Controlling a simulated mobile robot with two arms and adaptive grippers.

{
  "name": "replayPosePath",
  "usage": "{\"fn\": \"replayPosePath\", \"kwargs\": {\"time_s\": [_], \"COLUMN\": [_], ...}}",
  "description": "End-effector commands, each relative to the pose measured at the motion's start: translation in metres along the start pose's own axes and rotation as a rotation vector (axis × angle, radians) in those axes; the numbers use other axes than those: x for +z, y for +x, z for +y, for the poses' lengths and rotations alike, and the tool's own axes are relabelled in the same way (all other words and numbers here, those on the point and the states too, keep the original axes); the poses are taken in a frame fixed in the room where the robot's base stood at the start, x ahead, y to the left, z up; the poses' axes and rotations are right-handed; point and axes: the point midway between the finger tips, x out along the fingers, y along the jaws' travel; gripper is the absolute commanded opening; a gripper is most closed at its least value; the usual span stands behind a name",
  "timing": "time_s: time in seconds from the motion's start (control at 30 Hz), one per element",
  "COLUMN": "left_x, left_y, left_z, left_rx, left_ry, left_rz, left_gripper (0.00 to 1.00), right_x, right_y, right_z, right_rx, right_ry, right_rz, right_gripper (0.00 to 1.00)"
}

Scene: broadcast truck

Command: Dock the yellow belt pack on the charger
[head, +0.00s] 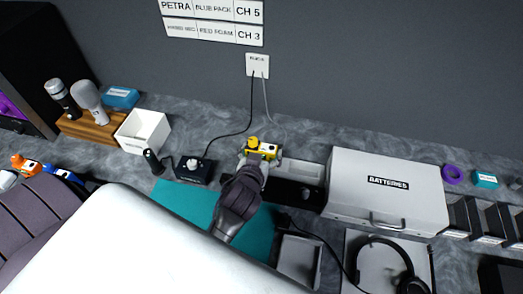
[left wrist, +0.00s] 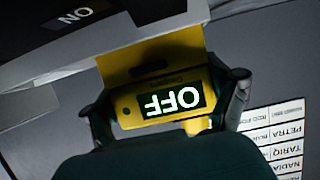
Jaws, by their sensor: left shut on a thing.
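The yellow belt pack (head: 262,152) is at the middle of the counter in the head view, at the left end of a pale, dark-fronted unit (head: 310,170) that looks like the charger. My left gripper (head: 261,157) is shut on the pack. In the left wrist view the pack (left wrist: 160,100) sits between both fingers, and its lit label reads OFF upside down. Its far end meets or overlaps a pale housing edge (left wrist: 125,52); I cannot tell whether it is seated. A panel with an upside-down ON label (left wrist: 75,16) is beside it. My right gripper is not in view.
A white batteries case (head: 388,190) stands close right of the charger. A small black box with a knob (head: 194,170) and a white open box (head: 143,131) are to the left. Cables hang from the wall socket (head: 257,66) behind the pack. A headset (head: 388,262) lies in front.

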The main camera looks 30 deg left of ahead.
Motion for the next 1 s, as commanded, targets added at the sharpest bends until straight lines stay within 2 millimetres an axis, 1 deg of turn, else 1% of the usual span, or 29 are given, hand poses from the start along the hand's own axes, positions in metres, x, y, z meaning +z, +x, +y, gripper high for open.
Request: {"fn": "replayPosePath", "kwargs": {"time_s": [0.17,0.2,0.23,0.27,0.53,0.67,0.77,1.0], "left_x": [0.004,0.003,0.003,0.003,0.005,-0.001,-0.013,-0.057], "left_y": [0.002,0.002,0.002,0.002,0.002,0.000,-0.005,-0.023], "left_z": [0.000,0.000,0.000,0.000,0.000,0.000,0.000,0.000], "left_rx": [0.000,0.000,0.000,0.000,0.000,-0.001,-0.001,0.001], "left_ry": [0.000,0.000,0.000,0.000,0.000,0.000,-0.002,-0.003], "left_rz": [0.002,0.002,0.002,0.002,-0.002,0.000,0.003,0.006], "left_gripper": [0.44,0.92,0.97,1.00,1.00,1.00,1.00,1.00], "right_x": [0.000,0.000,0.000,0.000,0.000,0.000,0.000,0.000], "right_y": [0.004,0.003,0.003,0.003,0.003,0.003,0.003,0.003], "right_z": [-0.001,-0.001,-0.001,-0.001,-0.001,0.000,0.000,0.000], "right_rx": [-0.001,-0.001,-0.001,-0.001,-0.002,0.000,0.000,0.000], "right_ry": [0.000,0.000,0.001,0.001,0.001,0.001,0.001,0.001], "right_rz": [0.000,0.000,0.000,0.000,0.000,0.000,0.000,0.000], "right_gripper": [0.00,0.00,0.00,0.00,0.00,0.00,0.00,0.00]}}
